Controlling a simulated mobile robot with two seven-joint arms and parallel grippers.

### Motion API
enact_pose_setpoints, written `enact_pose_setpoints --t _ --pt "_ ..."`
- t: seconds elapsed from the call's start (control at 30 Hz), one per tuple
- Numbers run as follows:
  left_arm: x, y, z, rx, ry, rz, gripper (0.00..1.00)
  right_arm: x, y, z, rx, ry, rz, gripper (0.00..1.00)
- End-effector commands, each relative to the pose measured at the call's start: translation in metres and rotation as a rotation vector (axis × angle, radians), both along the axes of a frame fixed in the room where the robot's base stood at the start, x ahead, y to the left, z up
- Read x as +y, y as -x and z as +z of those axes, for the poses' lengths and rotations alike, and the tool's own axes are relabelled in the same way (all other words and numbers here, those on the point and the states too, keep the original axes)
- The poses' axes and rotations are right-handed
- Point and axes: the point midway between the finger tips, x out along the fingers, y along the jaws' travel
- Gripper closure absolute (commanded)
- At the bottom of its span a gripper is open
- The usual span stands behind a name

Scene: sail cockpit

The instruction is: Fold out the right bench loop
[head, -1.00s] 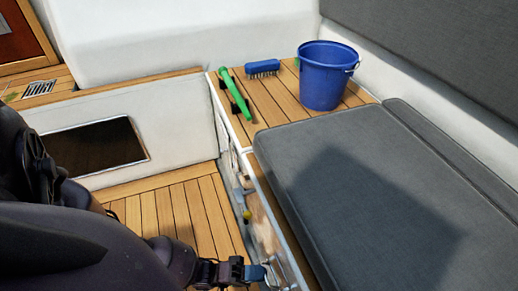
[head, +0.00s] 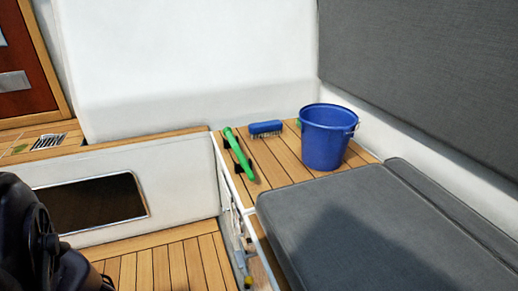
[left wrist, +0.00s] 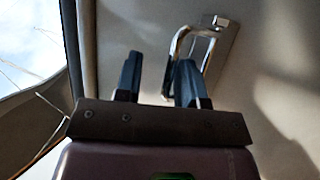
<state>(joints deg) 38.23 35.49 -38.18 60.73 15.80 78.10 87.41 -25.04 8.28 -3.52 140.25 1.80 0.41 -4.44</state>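The bench loop (left wrist: 179,47) is a bent shiny metal bar on a small plate (left wrist: 221,47), fixed to a pale panel in the left wrist view. It appears to stand out from the plate. My left gripper (left wrist: 158,78) is open, its two dark fingers apart. One side of the loop shows in the gap between the fingers; the other side passes behind the right finger. I cannot tell whether the loop touches a finger. The loop and both grippers are outside the head view.
The grey bench cushion (head: 375,235) lies at the right. A blue bucket (head: 325,145), a blue brush (head: 265,127) and a green-handled tool (head: 239,155) rest on the wooden bench top (head: 272,165). The slatted floor (head: 165,265) is clear where visible.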

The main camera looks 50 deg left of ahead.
Motion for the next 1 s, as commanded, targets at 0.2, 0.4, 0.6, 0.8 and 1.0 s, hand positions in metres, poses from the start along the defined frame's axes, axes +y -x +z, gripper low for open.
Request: enact_pose_setpoints --t 0.2,0.4,0.6,0.8,1.0 --pt "0.026 0.023 -0.014 0.005 -0.009 0.006 0.65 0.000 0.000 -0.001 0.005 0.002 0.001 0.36" --pt "0.051 0.048 -0.028 0.005 -0.009 0.006 0.65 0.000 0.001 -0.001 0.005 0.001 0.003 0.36" --pt "0.064 0.062 -0.036 0.002 -0.006 0.005 0.65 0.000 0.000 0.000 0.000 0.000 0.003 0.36" --pt "0.069 0.068 -0.038 0.002 -0.003 0.003 0.65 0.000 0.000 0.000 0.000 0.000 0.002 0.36" --pt "0.069 0.068 -0.038 0.001 -0.003 0.003 0.65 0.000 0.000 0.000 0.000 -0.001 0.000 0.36"
